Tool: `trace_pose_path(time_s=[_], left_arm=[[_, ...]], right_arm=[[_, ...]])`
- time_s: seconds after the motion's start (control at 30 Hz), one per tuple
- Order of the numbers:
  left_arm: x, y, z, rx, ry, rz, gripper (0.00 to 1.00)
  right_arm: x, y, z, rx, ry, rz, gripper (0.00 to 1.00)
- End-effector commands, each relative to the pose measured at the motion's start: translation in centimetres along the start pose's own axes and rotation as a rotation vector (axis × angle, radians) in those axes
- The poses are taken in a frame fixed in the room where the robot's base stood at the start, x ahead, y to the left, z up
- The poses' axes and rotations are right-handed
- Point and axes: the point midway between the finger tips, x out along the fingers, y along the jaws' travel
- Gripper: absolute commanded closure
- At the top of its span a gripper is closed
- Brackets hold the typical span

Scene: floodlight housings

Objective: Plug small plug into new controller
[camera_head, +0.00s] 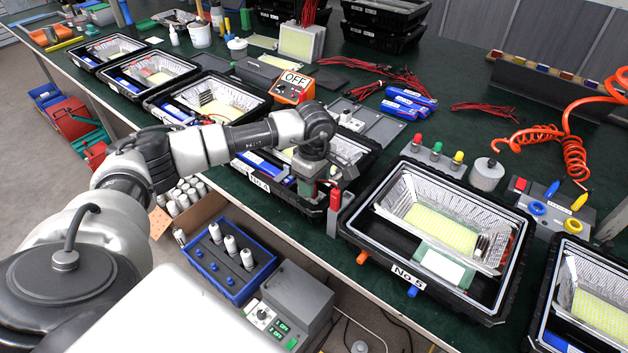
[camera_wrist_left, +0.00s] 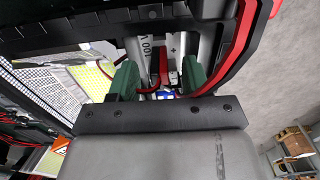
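My left gripper (camera_head: 320,188) reaches down over the right front part of the black floodlight housing labelled No 4 (camera_head: 285,198). In the left wrist view its two green fingers (camera_wrist_left: 159,80) stand apart. Red wire, light grey cylindrical parts and a small blue-and-white piece (camera_wrist_left: 166,97) show between or behind them; I see no finger clearly pressing on anything. I cannot pick out the small plug or the new controller for certain; the arm and gripper hide much of this housing's inside. My right gripper is not in view.
Housing No 5 (camera_head: 408,276) stands to the right, with a white-topped green box (camera_head: 443,264) inside. An upright red piece (camera_head: 335,198) is close beside the gripper. An orange OFF box (camera_head: 293,87) and red wire bundles (camera_head: 484,109) lie behind. Several other open housings line the table.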

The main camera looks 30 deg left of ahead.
Motion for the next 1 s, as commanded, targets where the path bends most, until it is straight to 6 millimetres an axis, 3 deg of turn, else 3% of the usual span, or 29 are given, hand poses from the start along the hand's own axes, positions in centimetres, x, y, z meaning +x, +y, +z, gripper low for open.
trace_pose_path(time_s=[0.37, 0.8, 1.0], left_arm=[[-0.9, 0.1, 0.0, 0.000, 0.000, 0.003, 0.52], [-9.0, 0.1, 0.0, 0.000, 0.000, 0.003, 0.52], [-10.7, 0.0, 0.0, 0.001, 0.000, 0.000, 0.52]], right_arm=[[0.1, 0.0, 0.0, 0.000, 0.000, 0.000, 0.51], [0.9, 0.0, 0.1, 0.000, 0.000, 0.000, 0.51], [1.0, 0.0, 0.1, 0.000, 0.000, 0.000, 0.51]])
